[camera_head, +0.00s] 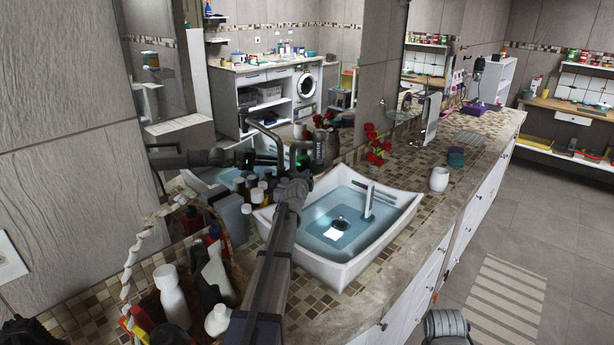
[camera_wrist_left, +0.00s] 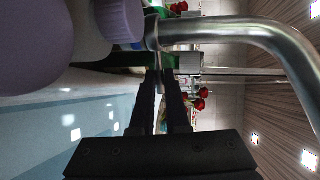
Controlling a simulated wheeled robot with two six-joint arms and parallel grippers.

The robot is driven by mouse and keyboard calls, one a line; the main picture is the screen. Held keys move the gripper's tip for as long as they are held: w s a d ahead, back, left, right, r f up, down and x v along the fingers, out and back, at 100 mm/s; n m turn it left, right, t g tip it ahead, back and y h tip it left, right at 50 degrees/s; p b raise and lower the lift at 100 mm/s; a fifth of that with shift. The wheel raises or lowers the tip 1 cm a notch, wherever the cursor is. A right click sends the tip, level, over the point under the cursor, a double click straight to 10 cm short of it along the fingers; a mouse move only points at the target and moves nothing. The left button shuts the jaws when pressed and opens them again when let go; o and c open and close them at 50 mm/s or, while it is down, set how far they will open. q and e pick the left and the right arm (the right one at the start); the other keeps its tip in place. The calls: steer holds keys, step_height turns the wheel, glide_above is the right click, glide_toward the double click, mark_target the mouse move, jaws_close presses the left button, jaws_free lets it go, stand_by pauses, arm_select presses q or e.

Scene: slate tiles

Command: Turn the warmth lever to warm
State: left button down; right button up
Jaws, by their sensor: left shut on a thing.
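My left arm reaches up over the left side of the white basin (camera_head: 385,240). Its gripper (camera_wrist_left: 160,82) is shut on a thin grey piece (camera_wrist_left: 160,86), which looks like the warmth lever. The fingers cover most of it, so its setting cannot be read. Close beside the fingertips in the left wrist view is a curved metal pipe (camera_wrist_left: 255,32), which looks like the tap's spout. In the head view an arched dark metal pipe (camera_head: 266,130) stands just behind my wrist, which hides the grip. My right gripper is not in view.
Several bottles stand left of the arm, including a white one (camera_head: 171,296); a lilac cap (camera_wrist_left: 120,20) is close to the left fingers. Red flowers (camera_head: 376,145) stand behind the basin. A white cup (camera_head: 439,178) is on the counter to the right. A mirror lies behind.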

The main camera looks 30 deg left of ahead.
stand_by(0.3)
arm_select(q)
steer(key=c, duration=0.9)
jaws_free()
steer(key=p+v, duration=0.1)
steer(key=v, duration=0.6)
steer(key=shift+s+d+r, duration=0.1)
steer(key=shift+s, duration=0.3)
